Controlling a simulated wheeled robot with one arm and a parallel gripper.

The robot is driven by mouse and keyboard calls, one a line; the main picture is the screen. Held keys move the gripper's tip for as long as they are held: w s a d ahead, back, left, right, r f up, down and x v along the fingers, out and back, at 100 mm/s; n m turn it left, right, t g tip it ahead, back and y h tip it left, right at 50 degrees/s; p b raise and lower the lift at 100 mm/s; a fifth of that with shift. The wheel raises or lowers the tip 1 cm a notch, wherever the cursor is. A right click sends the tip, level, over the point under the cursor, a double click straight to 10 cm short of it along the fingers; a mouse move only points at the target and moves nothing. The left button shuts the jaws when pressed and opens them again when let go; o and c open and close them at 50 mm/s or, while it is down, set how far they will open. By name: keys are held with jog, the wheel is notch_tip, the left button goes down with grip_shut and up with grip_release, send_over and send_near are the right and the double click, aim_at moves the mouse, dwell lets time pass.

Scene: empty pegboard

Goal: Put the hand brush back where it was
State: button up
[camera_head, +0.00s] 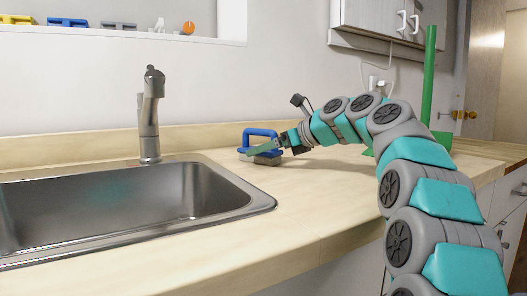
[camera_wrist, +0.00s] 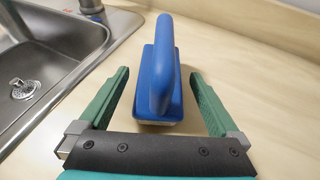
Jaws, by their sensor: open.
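The hand brush (camera_head: 261,136) has a blue looped handle and stands on the wooden counter beside the sink's right rim. In the wrist view the brush (camera_wrist: 160,75) is upright with its handle on top. My gripper (camera_head: 262,151) reaches it from the right. In the wrist view my gripper (camera_wrist: 160,85) is open, with one green finger on each side of the brush. A gap shows between each finger and the brush. The bristles are mostly hidden under the blue body.
A steel sink (camera_head: 120,205) with a faucet (camera_head: 150,115) lies to the left. A tall green post (camera_head: 429,75) stands on the counter behind my arm. A cabinet (camera_head: 385,22) hangs above. The counter (camera_head: 285,215) in front of the brush is clear.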

jog(key=p+v, duration=0.1)
jog(key=v, duration=0.9)
jog(key=shift+r, duration=0.15)
jog(key=shift+s+d+r, duration=0.1)
jog(key=shift+s+d, duration=0.2)
jog(key=shift+d, duration=0.05)
dwell(0.6)
